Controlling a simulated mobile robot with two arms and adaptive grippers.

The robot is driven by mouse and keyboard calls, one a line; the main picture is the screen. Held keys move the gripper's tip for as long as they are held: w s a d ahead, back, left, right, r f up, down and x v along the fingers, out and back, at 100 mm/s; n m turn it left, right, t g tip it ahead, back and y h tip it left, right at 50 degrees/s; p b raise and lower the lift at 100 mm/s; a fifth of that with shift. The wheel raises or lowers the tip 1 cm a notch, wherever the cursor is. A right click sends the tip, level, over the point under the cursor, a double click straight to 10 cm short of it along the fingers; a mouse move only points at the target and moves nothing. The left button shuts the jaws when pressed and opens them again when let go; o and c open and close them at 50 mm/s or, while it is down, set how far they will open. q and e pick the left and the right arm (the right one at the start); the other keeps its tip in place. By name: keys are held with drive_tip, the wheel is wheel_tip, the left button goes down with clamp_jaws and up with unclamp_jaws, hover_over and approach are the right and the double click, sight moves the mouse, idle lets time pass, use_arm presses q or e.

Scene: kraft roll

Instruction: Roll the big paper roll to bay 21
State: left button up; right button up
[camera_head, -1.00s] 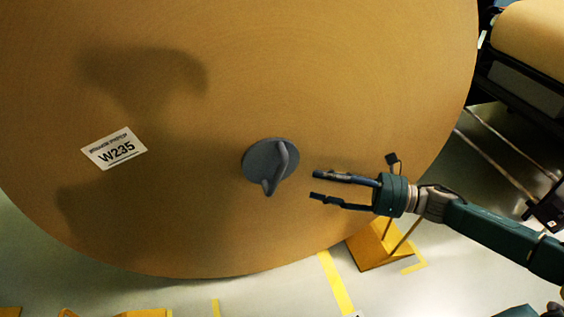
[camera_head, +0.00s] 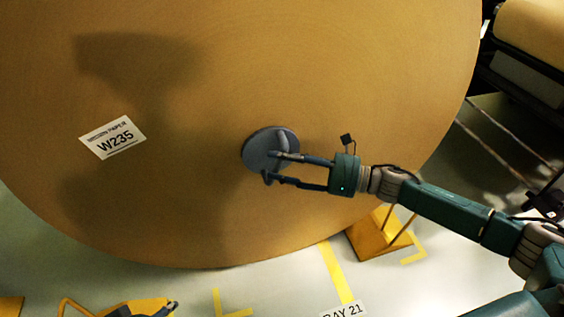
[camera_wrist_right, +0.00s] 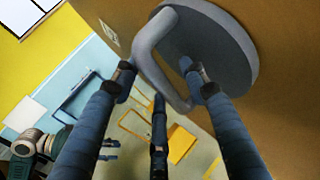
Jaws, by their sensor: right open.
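The big brown paper roll (camera_head: 330,80) stands on its curved edge, its flat face filling most of the head view. A white W235 label (camera_head: 113,138) is on its left part. A grey round hub with a bar handle (camera_head: 258,147) sits on the face; it also shows in the right wrist view (camera_wrist_right: 222,45). My right gripper (camera_head: 276,167) is open at the handle, its fingers on either side of the bar; I cannot tell whether they touch it. A BAY 21 sign (camera_head: 343,309) is partly cut off at the bottom.
A yellow wedge stand (camera_head: 378,240) is on the floor right of the roll's base. Yellow floor lines (camera_head: 337,272) run beside it. Another brown roll (camera_head: 540,35) lies on a dark rack at the upper right. Pale floor is open below the roll.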

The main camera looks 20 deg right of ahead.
clamp_jaws()
